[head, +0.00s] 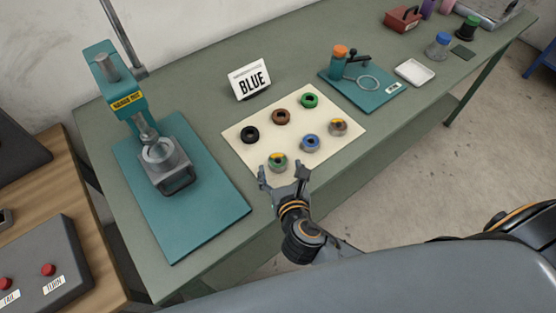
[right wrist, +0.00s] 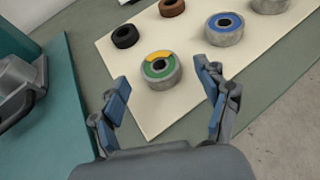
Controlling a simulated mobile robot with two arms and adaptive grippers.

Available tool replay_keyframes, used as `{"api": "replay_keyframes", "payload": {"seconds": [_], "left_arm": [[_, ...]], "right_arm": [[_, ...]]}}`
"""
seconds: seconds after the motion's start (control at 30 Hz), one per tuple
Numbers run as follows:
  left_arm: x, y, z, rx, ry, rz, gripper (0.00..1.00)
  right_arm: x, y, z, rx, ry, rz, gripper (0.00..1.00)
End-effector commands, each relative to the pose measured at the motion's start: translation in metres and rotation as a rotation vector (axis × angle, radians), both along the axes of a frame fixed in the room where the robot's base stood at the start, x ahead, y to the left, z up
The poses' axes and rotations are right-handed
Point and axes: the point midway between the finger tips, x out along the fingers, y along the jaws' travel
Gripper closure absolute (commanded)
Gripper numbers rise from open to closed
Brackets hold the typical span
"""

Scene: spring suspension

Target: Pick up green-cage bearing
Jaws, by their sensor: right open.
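The green-cage bearing (head: 278,163) is a grey metal ring with a green inner face and a yellow patch on top. It lies flat at the near left corner of a cream mat (head: 237,133). My right gripper (head: 283,171) is open and empty, at the near side of this bearing. In the right wrist view the bearing (right wrist: 160,71) appears between and beyond the open fingertips (right wrist: 163,77), with no visible contact. My left gripper is not in view.
On the mat are a blue-cage bearing (head: 311,143), a brown-cage bearing (head: 338,127), and black (head: 250,134), brown (head: 281,117) and green (head: 310,101) rings. A teal press (head: 120,95) stands left. A teal board (head: 385,97) lies right.

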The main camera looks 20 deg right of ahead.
Motion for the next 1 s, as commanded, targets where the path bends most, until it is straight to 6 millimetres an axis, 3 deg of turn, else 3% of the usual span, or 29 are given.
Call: {"api": "replay_keyframes", "payload": {"seconds": [0.17,0.43,0.77,1.0], "left_arm": [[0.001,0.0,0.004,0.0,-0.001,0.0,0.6],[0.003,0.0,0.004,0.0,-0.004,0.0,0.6],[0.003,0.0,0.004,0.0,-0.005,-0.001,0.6],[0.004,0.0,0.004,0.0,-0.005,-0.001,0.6]], "right_arm": [[0.02,-0.002,-0.008,0.001,-0.002,0.001,0.25],[0.023,-0.002,-0.01,0.003,0.0,0.001,0.25],[0.023,-0.002,-0.01,0.002,0.0,0.001,0.9],[0.023,-0.002,-0.009,0.002,-0.001,0.001,0.91]]}}
